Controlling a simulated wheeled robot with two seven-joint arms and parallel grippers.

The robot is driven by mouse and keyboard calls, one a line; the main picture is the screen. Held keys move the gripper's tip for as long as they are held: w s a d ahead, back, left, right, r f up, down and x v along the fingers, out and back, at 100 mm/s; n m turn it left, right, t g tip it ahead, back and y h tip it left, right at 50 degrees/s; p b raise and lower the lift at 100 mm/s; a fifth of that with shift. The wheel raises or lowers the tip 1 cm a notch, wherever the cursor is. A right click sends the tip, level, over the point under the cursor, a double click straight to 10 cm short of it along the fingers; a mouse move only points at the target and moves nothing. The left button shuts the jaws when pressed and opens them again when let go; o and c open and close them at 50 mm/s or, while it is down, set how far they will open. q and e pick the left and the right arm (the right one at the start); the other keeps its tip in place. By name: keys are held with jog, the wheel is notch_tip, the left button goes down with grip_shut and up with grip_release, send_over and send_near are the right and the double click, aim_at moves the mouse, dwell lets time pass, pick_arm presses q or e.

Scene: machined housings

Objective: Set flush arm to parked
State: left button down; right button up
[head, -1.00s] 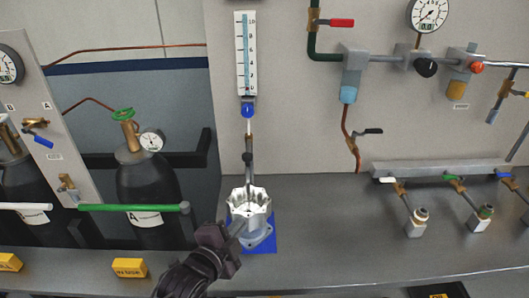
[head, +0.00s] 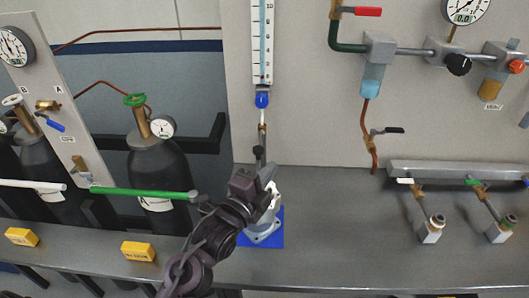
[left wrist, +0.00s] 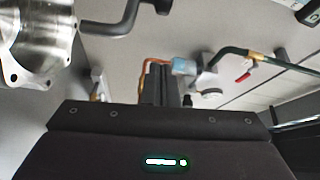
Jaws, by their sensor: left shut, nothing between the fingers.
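A slim jointed pipe with a black knob (head: 258,150) hangs below the blue knob of the flow tube, above the housing. It may be the flush arm; no label shows this, and its lower end is hidden. The silvery machined housing (head: 265,228) stands on a blue mat (head: 276,240), mostly covered by my left gripper. In the left wrist view its bright rim (left wrist: 38,45) is at upper left, beside a bent grey rod (left wrist: 128,20). My left gripper (head: 267,174) is shut and empty, in front of the housing; its fingers show in the left wrist view (left wrist: 160,80). My right gripper is out of view.
A flow tube (head: 262,40) hangs on the wall above. A red-handled valve (head: 365,11) and a black-handled valve (head: 385,131) are to the right. A green bar (head: 145,193) lies left, near gas cylinders (head: 160,175).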

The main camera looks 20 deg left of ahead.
aim_at(260, 150)
pick_arm(q)
jog(key=w+a+p, duration=0.1)
jog(key=w+p, duration=0.1)
jog(key=w, duration=0.1)
jog(key=w+a+p, duration=0.1)
jog(key=w, duration=0.1)
jog(key=shift+w+a+f, duration=0.15)
jog(key=shift+a, duration=0.2)
jog(key=shift+a, duration=0.1)
